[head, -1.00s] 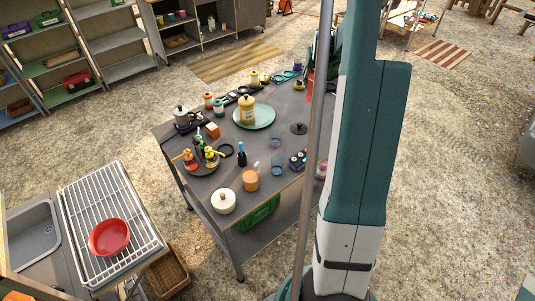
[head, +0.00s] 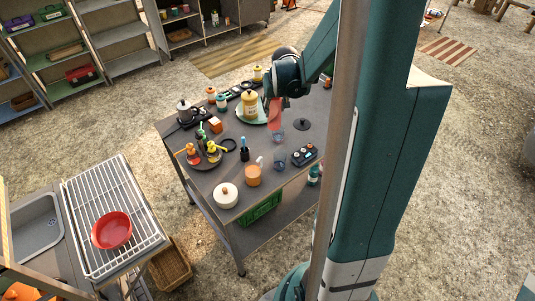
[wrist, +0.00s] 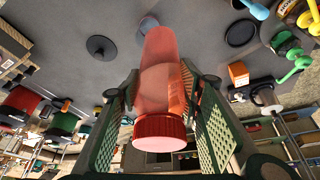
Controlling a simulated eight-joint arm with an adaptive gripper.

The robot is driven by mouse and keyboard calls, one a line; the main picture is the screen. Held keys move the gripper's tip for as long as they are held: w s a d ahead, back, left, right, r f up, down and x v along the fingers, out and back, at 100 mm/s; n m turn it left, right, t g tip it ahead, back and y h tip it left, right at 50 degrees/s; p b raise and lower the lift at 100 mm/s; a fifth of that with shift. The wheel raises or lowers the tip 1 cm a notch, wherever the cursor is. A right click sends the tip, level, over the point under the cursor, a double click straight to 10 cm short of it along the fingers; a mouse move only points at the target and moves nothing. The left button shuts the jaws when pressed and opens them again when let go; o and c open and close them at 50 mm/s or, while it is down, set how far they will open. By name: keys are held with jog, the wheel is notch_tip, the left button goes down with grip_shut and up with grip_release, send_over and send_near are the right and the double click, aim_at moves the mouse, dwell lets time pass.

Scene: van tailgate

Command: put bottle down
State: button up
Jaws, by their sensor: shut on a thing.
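A translucent red bottle (head: 275,113) with a ribbed red cap is held above the grey worktable (head: 300,142). In the wrist view the bottle (wrist: 160,75) is between the two green-padded fingers, cap end nearer the camera. My gripper (head: 275,100) is shut on it, and it also shows in the wrist view (wrist: 158,112). In the head view the bottle hangs about upright, just right of the green plate (head: 240,117) and behind a clear glass (head: 277,136). Whether its base touches the table I cannot tell.
A yellow bottle (head: 250,106) stands on the plate. A second glass (head: 279,158), a black lid (head: 302,125), a dark control box (head: 304,155) and an orange mug (head: 253,175) stand nearby. A dark tray with small bottles (head: 199,160) is at left. Bare tabletop shows around the lid.

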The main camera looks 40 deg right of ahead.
jog(key=s+a, duration=0.3)
jog(key=a, duration=0.3)
jog(key=shift+f, duration=0.25)
jog(key=shift+f, duration=0.15)
jog(key=shift+f+b, duration=0.35)
jog(key=shift+f, duration=2.45)
jog(key=shift+f, duration=2.05)
jog(key=shift+f+b, duration=0.2)
jog(key=shift+b, duration=0.2)
jog(key=o, duration=0.9)
jog(key=shift+s+a+r, duration=0.1)
jog(key=shift+r, duration=0.25)
